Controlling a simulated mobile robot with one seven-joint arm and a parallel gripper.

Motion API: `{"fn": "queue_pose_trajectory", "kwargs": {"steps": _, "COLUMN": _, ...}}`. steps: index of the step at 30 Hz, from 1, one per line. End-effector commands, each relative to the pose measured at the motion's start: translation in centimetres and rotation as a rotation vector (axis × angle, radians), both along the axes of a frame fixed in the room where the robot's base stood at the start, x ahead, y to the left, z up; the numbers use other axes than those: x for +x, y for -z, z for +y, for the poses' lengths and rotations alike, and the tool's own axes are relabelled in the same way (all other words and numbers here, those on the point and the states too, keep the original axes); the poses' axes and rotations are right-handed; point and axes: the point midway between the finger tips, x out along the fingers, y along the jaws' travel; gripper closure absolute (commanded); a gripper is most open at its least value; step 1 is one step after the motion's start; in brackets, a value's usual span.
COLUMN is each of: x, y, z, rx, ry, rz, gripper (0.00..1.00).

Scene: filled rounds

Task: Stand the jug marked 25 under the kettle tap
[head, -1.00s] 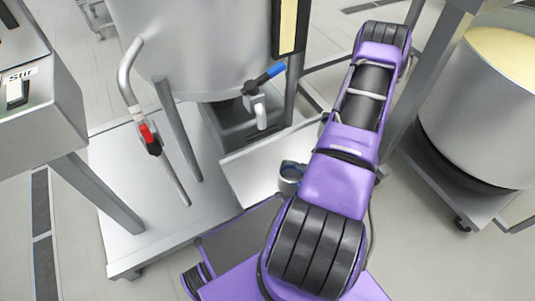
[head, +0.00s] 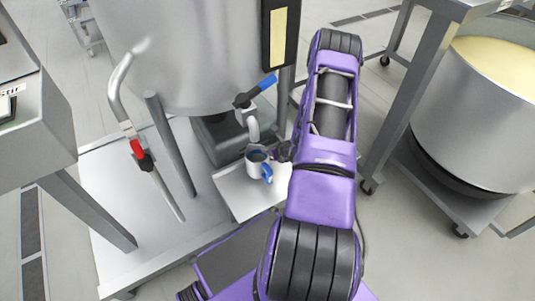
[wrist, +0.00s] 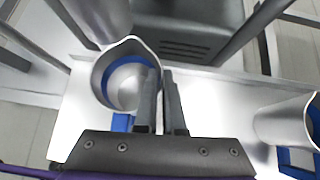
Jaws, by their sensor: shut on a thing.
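A grey metal jug with a blue band inside and a blue handle (head: 257,166) is at the tray below the kettle tap (head: 253,128). In the head view its mouth appears just under the spout. In the wrist view the jug (wrist: 103,80) is at the left, seems upright and looks empty. My gripper (wrist: 163,78) is shut on its rim wall, one finger inside and one outside; in the head view it (head: 281,153) is mostly behind my arm. I cannot tell whether the jug's base touches the tray. No marking 25 is readable.
A second grey jug with a blue handle (wrist: 280,122) is at the right in the wrist view. The kettle (head: 180,55) rises behind the tray (head: 238,197). A pipe with a red valve handle (head: 137,149) is at left. A pot of yellow contents (head: 455,120) is at right.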

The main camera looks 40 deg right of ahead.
Motion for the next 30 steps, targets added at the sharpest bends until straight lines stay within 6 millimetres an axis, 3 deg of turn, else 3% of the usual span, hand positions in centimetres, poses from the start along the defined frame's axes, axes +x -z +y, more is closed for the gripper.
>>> {"fn": "queue_pose_trajectory", "kwargs": {"steps": 1, "x": -0.16, "y": 1.37, "z": 0.02, "rx": 0.003, "ry": 0.003, "rz": 0.002, "gripper": 1.0}}
{"fn": "queue_pose_trajectory", "kwargs": {"steps": 3, "x": -0.07, "y": 2.05, "z": 0.01, "rx": 0.001, "ry": 0.001, "rz": 0.0, "gripper": 1.0}}
{"fn": "queue_pose_trajectory", "kwargs": {"steps": 14, "x": -0.07, "y": 2.33, "z": 0.0, "rx": 0.0, "ry": 0.0, "rz": 0.0, "gripper": 1.0}}
{"fn": "queue_pose_trajectory", "kwargs": {"steps": 15, "x": -0.09, "y": 2.36, "z": -0.03, "rx": 0.0, "ry": 0.0, "rz": 0.0, "gripper": 0.9}}
{"fn": "queue_pose_trajectory", "kwargs": {"steps": 20, "x": -0.09, "y": 2.34, "z": -0.02, "rx": 0.0, "ry": 0.0, "rz": 0.0, "gripper": 0.63}}
{"fn": "queue_pose_trajectory", "kwargs": {"steps": 30, "x": -0.09, "y": 2.06, "z": -0.03, "rx": 0.0, "ry": 0.0, "rz": -0.001, "gripper": 0.63}}
